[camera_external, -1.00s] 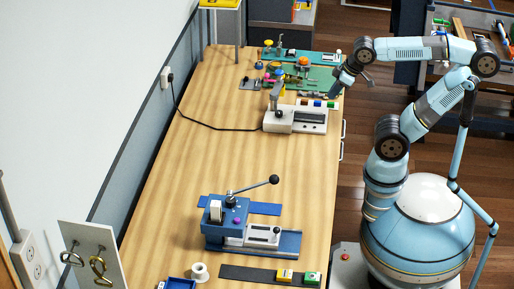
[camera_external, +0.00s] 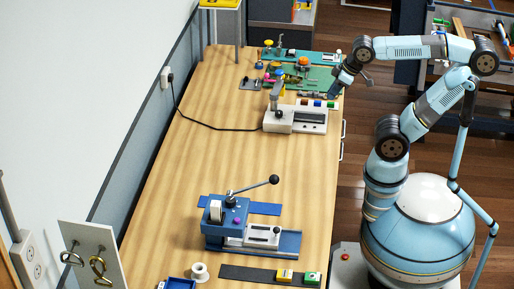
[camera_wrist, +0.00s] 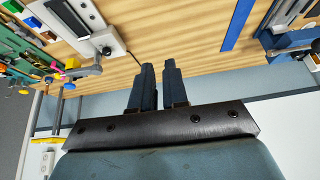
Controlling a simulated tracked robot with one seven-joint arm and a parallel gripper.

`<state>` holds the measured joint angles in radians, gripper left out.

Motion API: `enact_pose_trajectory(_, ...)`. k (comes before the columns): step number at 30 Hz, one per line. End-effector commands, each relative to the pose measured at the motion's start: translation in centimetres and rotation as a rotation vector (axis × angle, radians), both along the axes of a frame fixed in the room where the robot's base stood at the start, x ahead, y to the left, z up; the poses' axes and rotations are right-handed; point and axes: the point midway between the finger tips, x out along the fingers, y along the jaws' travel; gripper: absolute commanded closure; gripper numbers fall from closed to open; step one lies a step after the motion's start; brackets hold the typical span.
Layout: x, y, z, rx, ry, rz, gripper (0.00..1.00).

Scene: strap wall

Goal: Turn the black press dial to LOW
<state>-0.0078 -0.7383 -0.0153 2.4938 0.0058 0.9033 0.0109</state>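A blue press (camera_external: 222,226) with a long black-knobbed lever stands on the near part of the bench. I cannot read any dial marks, nor tell surely which knob is the press dial. The blue press shows partly at the upper right of the wrist view (camera_wrist: 292,50). My gripper (camera_external: 335,93) is at the far right edge of the bench, well away from the press. In the wrist view my gripper (camera_wrist: 159,66) has its fingers apart and nothing between them.
A white device (camera_external: 280,122) with a lever and a cable stands mid-bench. Green boards with small parts (camera_external: 310,75) lie at the far end. A white spool (camera_external: 200,272) and a dark strip with yellow and green blocks (camera_external: 255,275) are nearest. The wooden bench (camera_external: 200,150) is clear between the devices.

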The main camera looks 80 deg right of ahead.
Motion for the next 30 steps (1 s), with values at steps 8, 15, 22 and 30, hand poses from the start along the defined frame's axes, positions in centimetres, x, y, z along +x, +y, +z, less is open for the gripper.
enact_pose_trajectory(8, 3.9, -2.3, -1.4, 0.220, 0.144, -0.185, 0.59)
enact_pose_trajectory(15, 7.9, -5.0, -3.8, 0.397, 0.301, -0.429, 0.41)
enact_pose_trajectory(22, 11.4, -7.8, -6.7, 0.501, 0.435, -0.695, 0.41)
enact_pose_trajectory(30, 14.9, -11.4, -10.0, 0.547, 0.540, -1.032, 0.41)
